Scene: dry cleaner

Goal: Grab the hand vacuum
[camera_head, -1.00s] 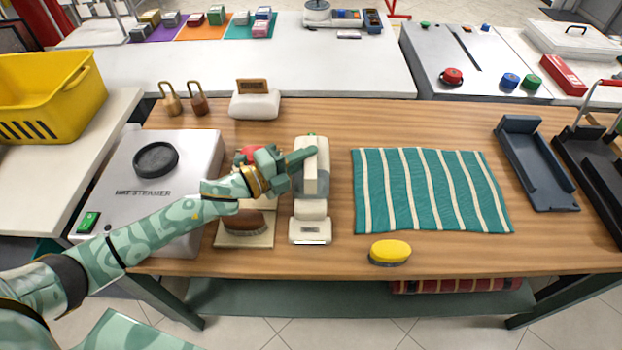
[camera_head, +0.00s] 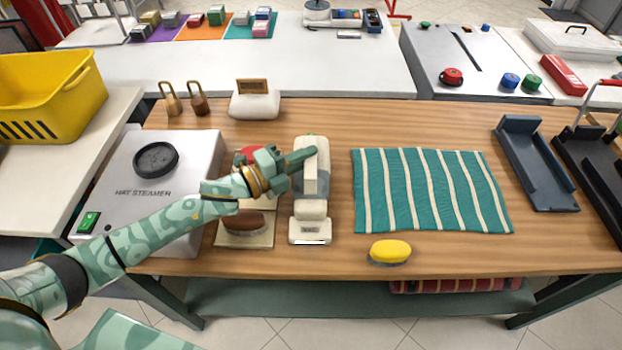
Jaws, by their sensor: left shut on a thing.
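The hand vacuum (camera_head: 311,208) is a cream and grey device standing on the wooden table, left of the striped cloth. My left gripper (camera_head: 303,158) reaches in from the left and is shut on the vacuum's upper part, its handle. One finger lies across the top of the handle; the other finger is partly hidden by the hand. The vacuum's cream base with a small label shows at its near end. My right gripper is not in view.
A hat steamer (camera_head: 150,200) stands on the left under my arm. A brush (camera_head: 240,224) lies on a board beside the vacuum. A green striped cloth (camera_head: 430,190) lies to the right, with a yellow sponge (camera_head: 390,251) in front. A white block with a brown top (camera_head: 255,103) stands behind.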

